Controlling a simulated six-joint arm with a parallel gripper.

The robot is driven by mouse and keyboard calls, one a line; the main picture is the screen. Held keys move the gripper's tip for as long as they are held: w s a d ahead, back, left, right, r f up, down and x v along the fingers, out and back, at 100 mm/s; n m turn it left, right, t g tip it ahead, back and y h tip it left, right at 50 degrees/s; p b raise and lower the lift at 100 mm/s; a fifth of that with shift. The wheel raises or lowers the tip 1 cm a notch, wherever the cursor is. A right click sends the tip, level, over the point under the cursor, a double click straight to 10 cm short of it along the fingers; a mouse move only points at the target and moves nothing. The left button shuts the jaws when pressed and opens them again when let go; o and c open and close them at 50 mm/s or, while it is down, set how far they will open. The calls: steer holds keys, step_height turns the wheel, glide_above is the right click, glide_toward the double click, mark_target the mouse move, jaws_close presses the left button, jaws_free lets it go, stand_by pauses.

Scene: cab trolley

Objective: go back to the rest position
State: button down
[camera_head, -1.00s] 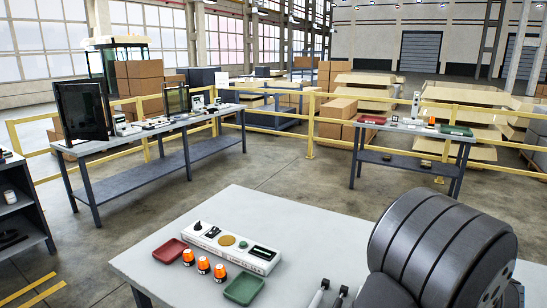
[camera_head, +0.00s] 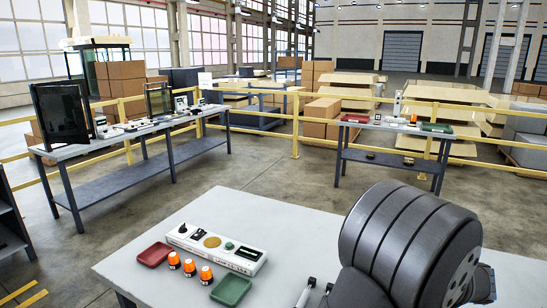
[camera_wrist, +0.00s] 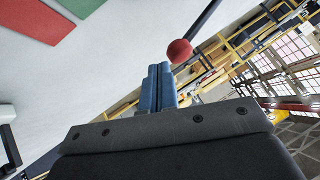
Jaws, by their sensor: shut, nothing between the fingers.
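My gripper (camera_wrist: 158,88) shows in the wrist view as two blue fingers side by side, touching, with nothing between them. A red ball (camera_wrist: 180,51) on a dark rod shows just beyond the fingertips; I cannot tell whether it touches them. In the head view my grey arm fills the lower right and the fingers are not visible. The near table (camera_head: 290,215) holds a white panel (camera_head: 217,247) with knobs, a red tray (camera_head: 154,255), a green tray (camera_head: 231,290) and several orange-capped pieces (camera_head: 190,267).
A light rod with a dark tip (camera_head: 308,288) stands at the near table's front, partly cut off. A long bench (camera_head: 130,140) with dark screens stands at left, a smaller table (camera_head: 390,160) at back right. Yellow railings run behind. The near table's back right is clear.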

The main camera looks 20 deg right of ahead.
steer(key=w+a+r+n+g+h, duration=0.2)
steer(key=w+r+h, duration=0.1)
steer(key=w+r, duration=0.1)
steer(key=w+d+r+v, duration=0.1)
steer(key=v, duration=1)
steer(key=w+d+f+g+y, duration=0.2)
steer(key=w+f+y, duration=0.1)
steer(key=w, duration=0.5)
steer(key=shift+w+f+m, duration=0.25)
steer(key=shift+w+m, duration=0.05)
steer(key=shift+w, duration=0.1)
